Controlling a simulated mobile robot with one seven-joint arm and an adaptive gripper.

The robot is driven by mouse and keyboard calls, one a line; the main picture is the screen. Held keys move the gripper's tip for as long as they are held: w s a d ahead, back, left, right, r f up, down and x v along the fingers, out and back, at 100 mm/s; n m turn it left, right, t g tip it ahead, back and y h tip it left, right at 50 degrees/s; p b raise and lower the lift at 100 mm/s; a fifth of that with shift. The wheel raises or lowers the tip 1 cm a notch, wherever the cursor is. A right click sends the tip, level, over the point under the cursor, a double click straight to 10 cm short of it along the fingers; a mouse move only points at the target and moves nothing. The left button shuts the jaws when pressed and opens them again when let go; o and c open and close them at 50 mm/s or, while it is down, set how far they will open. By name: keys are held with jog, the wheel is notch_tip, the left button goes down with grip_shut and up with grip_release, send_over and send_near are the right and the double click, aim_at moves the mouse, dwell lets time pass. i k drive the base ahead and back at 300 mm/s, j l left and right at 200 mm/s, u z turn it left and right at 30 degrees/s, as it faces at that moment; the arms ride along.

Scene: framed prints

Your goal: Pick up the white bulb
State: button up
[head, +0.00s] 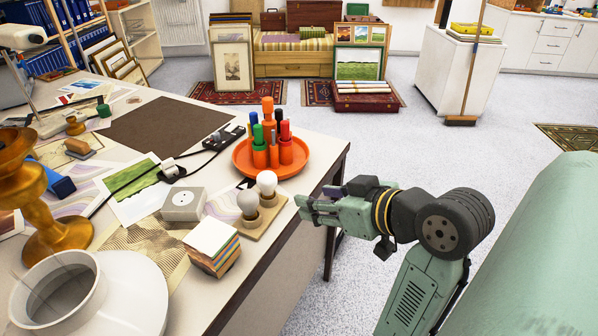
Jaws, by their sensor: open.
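A white bulb (267,183) stands upright in a wooden holder (270,232) near the table's right edge. A greyer, duller bulb (247,202) stands beside it in the same holder, to the left and nearer the camera. My gripper (302,207) is open and empty, just right of the holder, with its fingers pointing left toward the bulbs. It appears apart from both bulbs. The lower ends of the bulbs are hidden in the holder.
An orange tray (243,164) with several markers stands behind the bulbs. A grey socket box (183,204), a block of stacked cards (212,247) and a power strip (215,139) lie left of them. A white lampshade (120,295) fills the front left. Open floor lies right of the table.

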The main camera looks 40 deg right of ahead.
aim_at(267, 181)
jog(key=z, duration=0.95)
